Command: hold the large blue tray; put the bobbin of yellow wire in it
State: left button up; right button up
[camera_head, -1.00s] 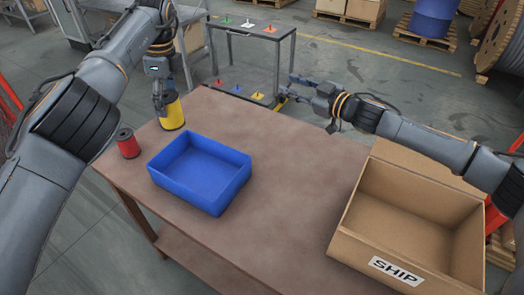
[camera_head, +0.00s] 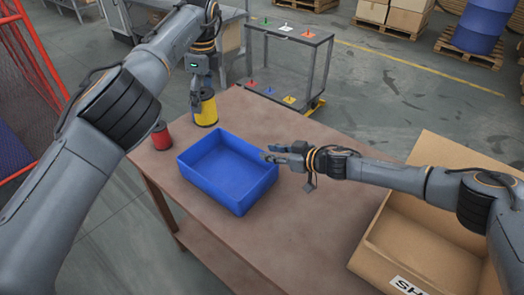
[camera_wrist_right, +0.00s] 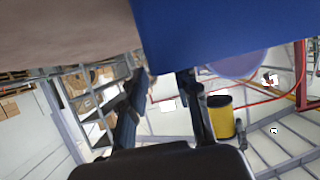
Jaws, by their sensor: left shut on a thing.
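The large blue tray (camera_head: 232,201) sits empty on the brown table; its wall fills the top of the right wrist view (camera_wrist_right: 215,30). The bobbin of yellow wire (camera_head: 207,109) is upright at the table's far edge, behind the tray, and also shows in the right wrist view (camera_wrist_right: 222,121). My left gripper (camera_head: 197,99) is shut on the bobbin from above; its fingers partly cover it. My right gripper (camera_head: 268,154) is open beside the tray's far right corner. Its fingers are apart in the right wrist view (camera_wrist_right: 163,90); I cannot tell whether they touch the tray.
A red bobbin (camera_head: 162,136) stands on the table's left edge. An open cardboard box (camera_head: 415,240) with a shipping label is at the right. A grey rack (camera_head: 290,60) with small coloured pieces stands behind the table. The table's front middle is clear.

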aim_at(260, 150)
jog(key=shift+x, duration=2.5)
jog(key=shift+w, duration=0.1)
grip_shut()
pick_arm(q)
notch_tip(260, 150, down, 10)
jog(key=shift+r, duration=0.25)
dwell(0.6)
jog(key=o, duration=1.5)
jog(key=shift+s, duration=0.1)
